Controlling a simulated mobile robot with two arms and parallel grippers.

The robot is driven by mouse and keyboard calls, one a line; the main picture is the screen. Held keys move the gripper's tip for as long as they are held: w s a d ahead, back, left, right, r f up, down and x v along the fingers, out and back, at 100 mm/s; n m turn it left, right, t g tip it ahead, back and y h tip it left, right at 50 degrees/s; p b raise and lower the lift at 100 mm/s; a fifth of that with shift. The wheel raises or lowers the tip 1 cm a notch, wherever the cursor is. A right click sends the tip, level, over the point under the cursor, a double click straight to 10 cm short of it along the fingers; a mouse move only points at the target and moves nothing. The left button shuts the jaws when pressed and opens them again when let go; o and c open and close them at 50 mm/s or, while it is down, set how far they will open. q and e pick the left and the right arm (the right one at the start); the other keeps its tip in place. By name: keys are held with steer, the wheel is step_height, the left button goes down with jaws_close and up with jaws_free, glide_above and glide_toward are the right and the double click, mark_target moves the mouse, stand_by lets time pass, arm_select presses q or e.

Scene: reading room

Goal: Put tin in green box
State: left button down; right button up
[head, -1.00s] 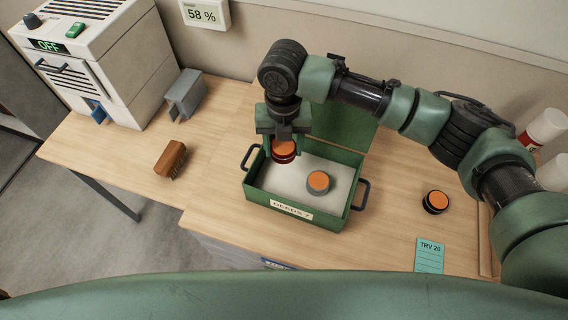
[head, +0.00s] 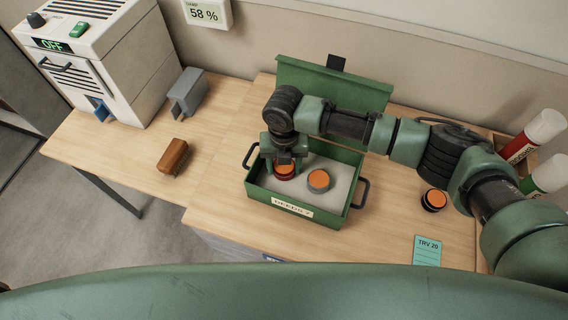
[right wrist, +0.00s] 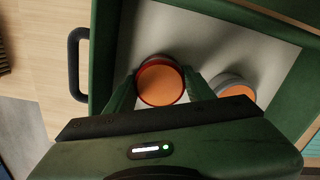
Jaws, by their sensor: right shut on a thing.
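The green box (head: 344,217) stands open on the table with its lid (head: 335,92) raised at the back. My right gripper (head: 284,170) reaches down into the left part of the box. It is shut on a red tin with an orange top (head: 285,173). In the right wrist view the red tin (right wrist: 160,82) sits between the two fingertips, low over the pale box floor; whether it touches the floor I cannot tell. A grey tin with an orange top (head: 318,180) stands in the box to its right, apart from it. My left gripper is not in view.
A dark tin with an orange top (head: 433,200) stands on the table right of the box, near a teal card (head: 427,250). A brown brush (head: 173,156), a grey holder (head: 188,94) and a white machine (head: 95,60) are at left. Red and green cylinders stand at far right.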

steer(key=o, duration=1.4)
steer(key=shift+f, duration=0.15)
steer(key=shift+r, duration=0.2)
step_height(320, 180, up, 12)
steer(key=shift+b, duration=0.85)
